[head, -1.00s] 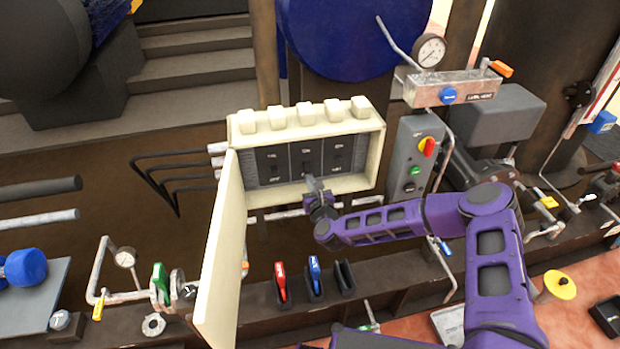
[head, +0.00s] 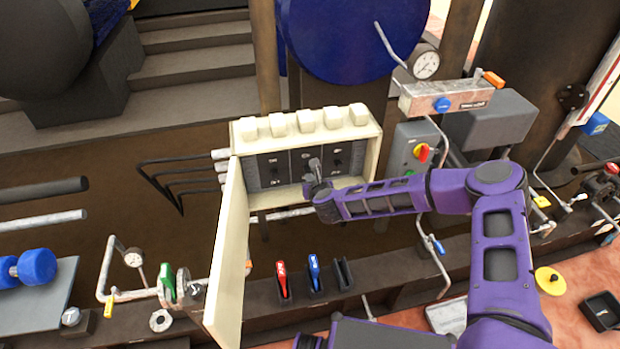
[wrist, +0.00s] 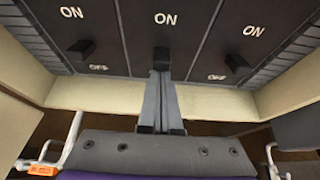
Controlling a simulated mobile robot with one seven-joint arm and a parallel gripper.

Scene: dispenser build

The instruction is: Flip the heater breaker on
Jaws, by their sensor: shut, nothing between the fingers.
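The cream breaker box (head: 372,150) stands open, with three dark breaker panels side by side. In the wrist view each panel has a black toggle: left (wrist: 80,49), middle (wrist: 161,58) and right (wrist: 240,65). ON is printed above each toggle; OFF shows below the outer two, and my fingers hide that spot on the middle panel. No label naming the heater is readable. My gripper (head: 315,165) is shut and empty in front of the middle panel. In the wrist view its fingertips (wrist: 160,76) are just below the middle toggle; I cannot tell whether they touch.
The box door (head: 230,255) hangs open on the left. The box's side walls and lower lip surround the panels closely. Red (head: 282,280) and blue (head: 314,272) handles stand below. A grey control box (head: 415,150) with a red-yellow knob is to the right.

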